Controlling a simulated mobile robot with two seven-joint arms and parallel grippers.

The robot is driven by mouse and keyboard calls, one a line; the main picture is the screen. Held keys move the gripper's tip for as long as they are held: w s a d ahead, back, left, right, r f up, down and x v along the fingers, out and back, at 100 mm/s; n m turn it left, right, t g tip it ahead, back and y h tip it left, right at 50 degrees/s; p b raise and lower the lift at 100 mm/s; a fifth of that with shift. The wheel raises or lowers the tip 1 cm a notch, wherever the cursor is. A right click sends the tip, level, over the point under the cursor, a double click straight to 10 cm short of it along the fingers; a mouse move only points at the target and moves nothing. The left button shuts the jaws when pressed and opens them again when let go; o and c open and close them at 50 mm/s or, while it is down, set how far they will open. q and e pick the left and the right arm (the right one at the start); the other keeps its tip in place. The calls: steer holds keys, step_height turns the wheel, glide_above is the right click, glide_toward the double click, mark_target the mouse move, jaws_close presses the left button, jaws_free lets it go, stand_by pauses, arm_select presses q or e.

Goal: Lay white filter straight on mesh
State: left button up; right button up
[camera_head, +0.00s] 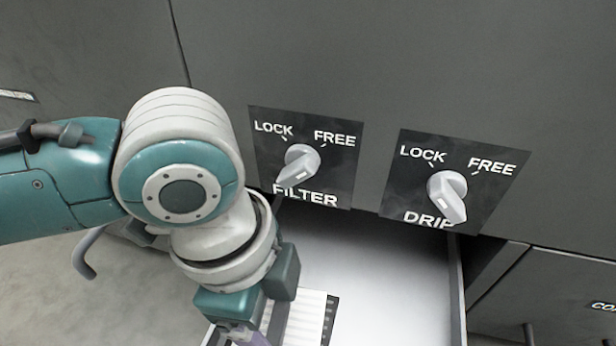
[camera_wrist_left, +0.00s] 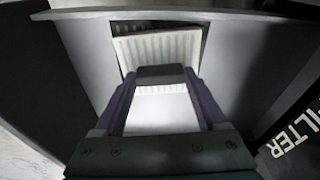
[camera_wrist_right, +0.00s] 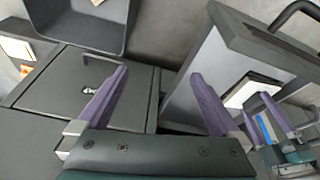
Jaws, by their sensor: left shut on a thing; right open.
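The white pleated filter (camera_wrist_left: 158,48) lies in the open drawer, over a dark opening whose edges show along its top and right side; it looks slightly turned against that opening. In the head view the filter (camera_head: 305,318) shows beside a dark strip, likely the mesh (camera_head: 330,318). My left gripper (camera_wrist_left: 160,82) is shut on a dark grey block (camera_wrist_left: 160,74) at the filter's near edge, apparently its grip. The gripper hides part of the filter, and I cannot tell if the filter touches the mesh. My right gripper (camera_wrist_right: 160,95) is open and empty, away from the drawer.
The FILTER knob (camera_head: 302,162) and DRIP knob (camera_head: 447,194) sit on the dark panel above the drawer (camera_head: 458,290). The right wrist view shows a closed grey box (camera_wrist_right: 80,90) and an open grey bin (camera_wrist_right: 85,25).

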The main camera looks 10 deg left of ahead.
arm_select(q)
steer(key=o, duration=1.3)
